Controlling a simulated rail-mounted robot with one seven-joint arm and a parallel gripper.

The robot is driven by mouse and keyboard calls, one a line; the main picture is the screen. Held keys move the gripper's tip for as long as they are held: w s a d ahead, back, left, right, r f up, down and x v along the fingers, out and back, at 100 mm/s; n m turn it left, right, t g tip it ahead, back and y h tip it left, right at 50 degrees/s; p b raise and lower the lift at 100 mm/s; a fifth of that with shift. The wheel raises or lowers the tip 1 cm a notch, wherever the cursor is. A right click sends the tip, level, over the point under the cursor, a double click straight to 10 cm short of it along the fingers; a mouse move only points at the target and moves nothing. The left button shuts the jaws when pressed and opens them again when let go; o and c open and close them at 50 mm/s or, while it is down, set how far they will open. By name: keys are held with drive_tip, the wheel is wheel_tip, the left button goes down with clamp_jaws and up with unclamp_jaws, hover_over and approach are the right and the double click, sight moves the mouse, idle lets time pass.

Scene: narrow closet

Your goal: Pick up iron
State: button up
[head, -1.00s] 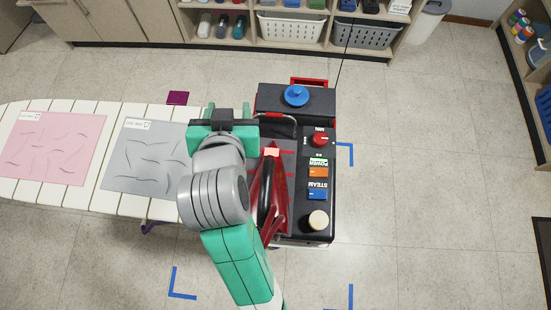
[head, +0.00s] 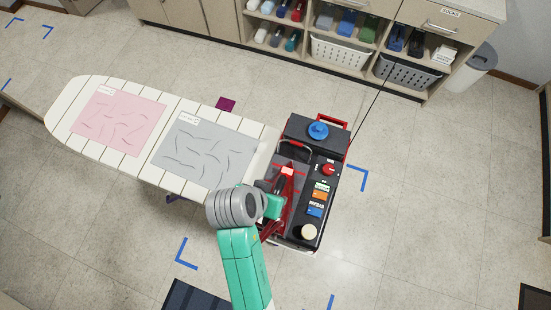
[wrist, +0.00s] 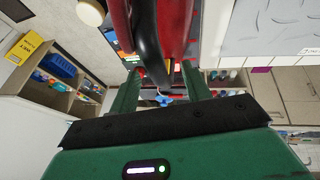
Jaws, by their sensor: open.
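The red iron (head: 290,190) with a dark handle rests on the black ironing station (head: 322,170) at the right end of the ironing board. My gripper (head: 275,203) is low at the iron's left side, overlapping its handle area in the head view. In the wrist view the red iron (wrist: 176,22) and its dark handle (wrist: 148,45) fill the top middle. My gripper (wrist: 161,70) has its two green fingers spread apart, with the handle appearing between them. Contact cannot be told. My arm hides part of the iron in the head view.
The ironing board (head: 75,97) carries a pink cloth (head: 118,122) and a grey cloth (head: 205,152). The station has a blue knob (head: 318,130), a red knob (head: 329,169) and a cream knob (head: 309,232). Shelves with baskets (head: 340,52) stand behind. Floor to the right is clear.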

drive_tip(key=x, duration=0.5)
drive_tip(key=shift+s+d, duration=0.15)
drive_tip(key=shift+d, duration=0.05)
clamp_jaws()
drive_tip(key=shift+r, duration=0.15)
drive_tip(key=shift+r, duration=1.4)
drive_tip(key=shift+s+r, duration=0.1)
drive_tip(key=shift+r, duration=0.15)
drive_tip(key=s+a, duration=0.2)
drive_tip(key=s, duration=0.5)
drive_tip(key=s+a+r+b, duration=0.1)
drive_tip(key=s+a, duration=0.2)
drive_tip(key=s, duration=0.5)
drive_tip(key=shift+r, duration=0.2)
